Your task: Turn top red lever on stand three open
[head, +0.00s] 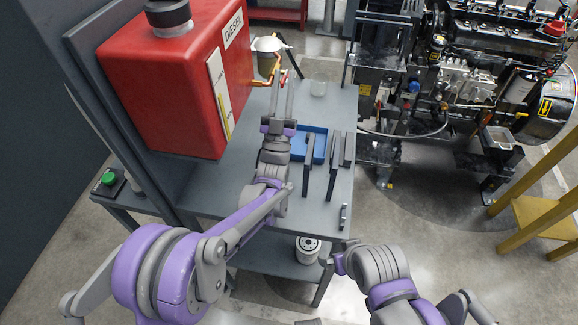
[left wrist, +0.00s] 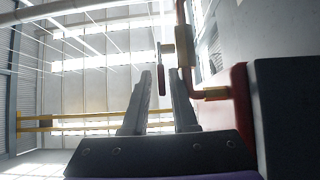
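My left gripper (head: 281,92) points at the valve from the front. In the left wrist view its fingers (left wrist: 161,75) are apart, and the lever shows in the gap, with no clear contact. My right gripper (head: 341,260) is low at the bench's right front; its fingers are unclear.
A white filter (head: 307,247) is on the lower shelf. A diesel engine (head: 490,75) stands at upper right, with a yellow wooden frame (head: 540,225) at right.

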